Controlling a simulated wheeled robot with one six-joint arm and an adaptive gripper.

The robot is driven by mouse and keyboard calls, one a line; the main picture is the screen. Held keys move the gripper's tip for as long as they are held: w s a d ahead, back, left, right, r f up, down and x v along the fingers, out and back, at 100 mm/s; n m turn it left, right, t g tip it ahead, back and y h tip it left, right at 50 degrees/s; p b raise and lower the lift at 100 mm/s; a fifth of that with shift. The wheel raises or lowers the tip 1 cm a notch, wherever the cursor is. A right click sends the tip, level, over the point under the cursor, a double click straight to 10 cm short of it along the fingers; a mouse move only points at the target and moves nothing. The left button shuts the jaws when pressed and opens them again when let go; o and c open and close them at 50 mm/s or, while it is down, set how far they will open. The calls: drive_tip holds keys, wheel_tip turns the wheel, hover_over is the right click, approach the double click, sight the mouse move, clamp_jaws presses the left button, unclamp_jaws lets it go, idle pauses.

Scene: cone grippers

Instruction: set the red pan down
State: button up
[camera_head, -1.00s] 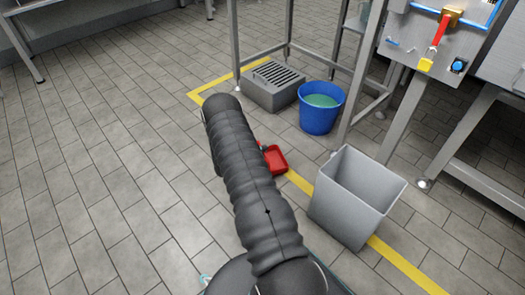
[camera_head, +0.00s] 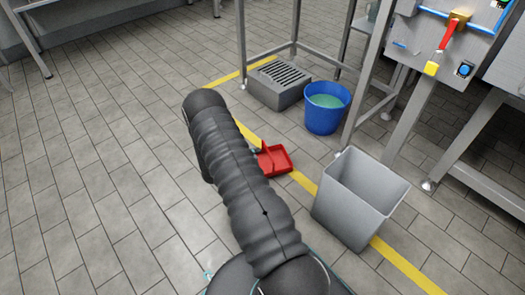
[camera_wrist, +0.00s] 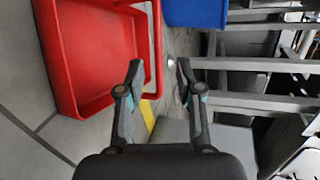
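The red pan (camera_head: 275,161) is a shallow open tray. In the head view it appears to lie on the tiled floor by the yellow line, just right of my arm. In the wrist view the pan (camera_wrist: 100,45) fills the upper left. My gripper (camera_wrist: 159,72) has its two fingers spread apart. The left finger overlaps the pan's right side, and a thin red edge shows between the fingers. I see no finger pressing on it. My arm hides most of the gripper in the head view.
A grey bin (camera_head: 360,200) stands to the right of the pan. A blue bucket (camera_head: 326,108) with greenish liquid and a grated grey box (camera_head: 278,84) stand behind it. Metal frame legs rise at the right. The floor at left is clear.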

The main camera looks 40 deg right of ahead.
drive_tip(key=s+a+r+m+g+y, duration=0.1)
drive_tip(key=s+a+r+m, duration=0.2)
drive_tip(key=r+m, duration=0.5)
drive_tip(key=s+a+r+m+g+y, duration=0.1)
drive_tip(key=s+a+r+m+y, duration=0.2)
drive_tip(key=r, duration=0.9)
drive_tip(key=s+a+r+m+g, duration=0.1)
drive_tip(key=s+a+r+m, duration=0.3)
drive_tip(key=r+m, duration=0.45)
drive_tip(key=s+a+r+m+t+y, duration=0.6)
drive_tip(key=s+a+r+m+y, duration=0.4)
drive_tip(key=s+a+r+m, duration=0.6)
drive_tip(key=s+a+r, duration=0.1)
drive_tip(key=s+a, duration=0.1)
drive_tip(key=s, duration=0.2)
drive_tip(key=shift+a+r+t, duration=0.15)
drive_tip(key=shift+a+t, duration=0.15)
drive_tip(key=shift+a, duration=0.05)
drive_tip(key=shift+d+m, duration=0.15)
drive_tip(key=shift+m, duration=0.2)
